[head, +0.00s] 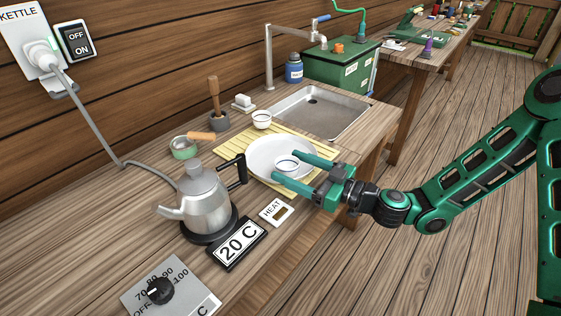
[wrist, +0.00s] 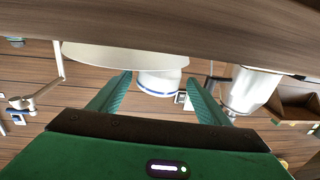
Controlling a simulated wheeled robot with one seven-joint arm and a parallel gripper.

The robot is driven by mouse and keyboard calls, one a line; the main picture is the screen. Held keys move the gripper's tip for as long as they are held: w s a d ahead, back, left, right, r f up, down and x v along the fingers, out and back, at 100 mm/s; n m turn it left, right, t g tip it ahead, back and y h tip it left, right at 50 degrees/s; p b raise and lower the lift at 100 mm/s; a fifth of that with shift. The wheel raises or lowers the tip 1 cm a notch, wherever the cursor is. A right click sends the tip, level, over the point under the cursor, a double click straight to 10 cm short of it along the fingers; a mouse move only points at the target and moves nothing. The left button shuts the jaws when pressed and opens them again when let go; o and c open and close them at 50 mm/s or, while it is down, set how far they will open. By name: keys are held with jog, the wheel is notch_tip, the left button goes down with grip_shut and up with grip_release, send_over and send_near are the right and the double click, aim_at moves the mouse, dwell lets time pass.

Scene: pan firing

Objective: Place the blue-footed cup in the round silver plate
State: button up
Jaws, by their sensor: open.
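A small white cup with a blue ring (head: 287,166) appears to rest in the near part of the round pale plate (head: 268,150). The ring is on its upper end; I cannot tell whether that is its foot or its rim. My gripper (head: 313,172) is open, with one finger on each side of the cup. In the wrist view, which is upside down, the cup (wrist: 158,83) shows ahead between the open fingers (wrist: 157,92), with gaps on both sides. The plate (wrist: 100,56) shows there too. Part of the plate is hidden by my fingers.
A kettle (head: 204,200) stands at the plate's left front, its dark handle near the plate. A HEAT card (head: 276,211) and a 20 C display (head: 238,244) lie in front. Another small cup (head: 262,120) stands behind the plate on the yellow mat (head: 233,151). A sink (head: 318,112) is behind right.

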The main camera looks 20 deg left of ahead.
aim_at(297, 169)
jog(key=v, duration=0.6)
jog(key=shift+d, duration=0.25)
jog(key=shift+s, duration=0.1)
